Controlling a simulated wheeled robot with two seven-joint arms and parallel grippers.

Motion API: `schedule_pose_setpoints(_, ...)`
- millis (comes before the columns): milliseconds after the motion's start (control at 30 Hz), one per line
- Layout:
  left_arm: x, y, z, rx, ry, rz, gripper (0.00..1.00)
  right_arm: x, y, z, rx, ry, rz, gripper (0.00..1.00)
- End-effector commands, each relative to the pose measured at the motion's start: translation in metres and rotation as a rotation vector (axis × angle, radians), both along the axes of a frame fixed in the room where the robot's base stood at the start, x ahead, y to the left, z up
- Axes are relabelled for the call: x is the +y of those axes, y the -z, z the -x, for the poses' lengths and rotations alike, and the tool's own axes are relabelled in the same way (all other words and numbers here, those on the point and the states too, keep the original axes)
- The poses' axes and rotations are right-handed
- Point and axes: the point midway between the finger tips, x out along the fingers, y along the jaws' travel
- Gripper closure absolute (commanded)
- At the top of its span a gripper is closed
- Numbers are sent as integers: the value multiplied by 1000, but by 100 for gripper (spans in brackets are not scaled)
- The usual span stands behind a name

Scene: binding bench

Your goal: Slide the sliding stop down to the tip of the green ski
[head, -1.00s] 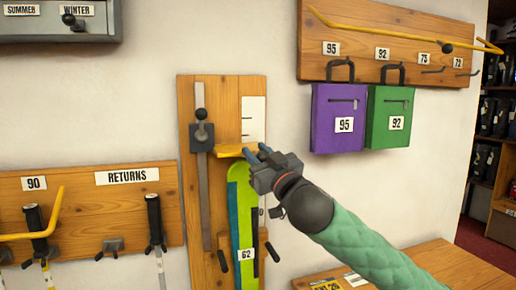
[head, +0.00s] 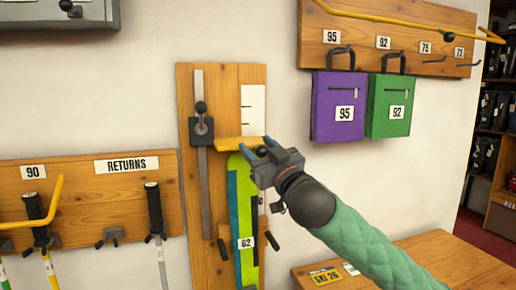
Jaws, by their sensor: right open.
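The sliding stop (head: 202,131) is a dark block with a black knob on a grey vertical rail. Its yellow plate (head: 236,144) reaches right, across the top of the green ski (head: 245,205), which stands upright against the wooden board and bears a 62 label. The plate's lower edge sits at the ski's tip; I cannot tell whether they touch. My right gripper (head: 260,151) is open at the right end of the plate, its blue fingers either side of a dark round part; contact is unclear. My left gripper is not in view.
The wooden gauge board (head: 190,230) carries a white scale card (head: 254,105). Pegs project beside the ski. Purple (head: 338,90) and green (head: 388,110) bags hang upper right. A returns rack (head: 100,200) holds poles at left. A wooden bench (head: 420,262) stands lower right.

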Motion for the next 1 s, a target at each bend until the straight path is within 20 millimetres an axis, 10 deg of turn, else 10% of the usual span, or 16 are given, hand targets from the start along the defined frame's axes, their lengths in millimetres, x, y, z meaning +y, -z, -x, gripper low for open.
schedule_pose_setpoints(500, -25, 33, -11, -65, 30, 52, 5, -35, 27, 52, 1, 0, 0, 50)
schedule_pose_setpoints(1000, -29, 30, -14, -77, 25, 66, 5, -38, 28, 56, -9, 6, 13, 50)
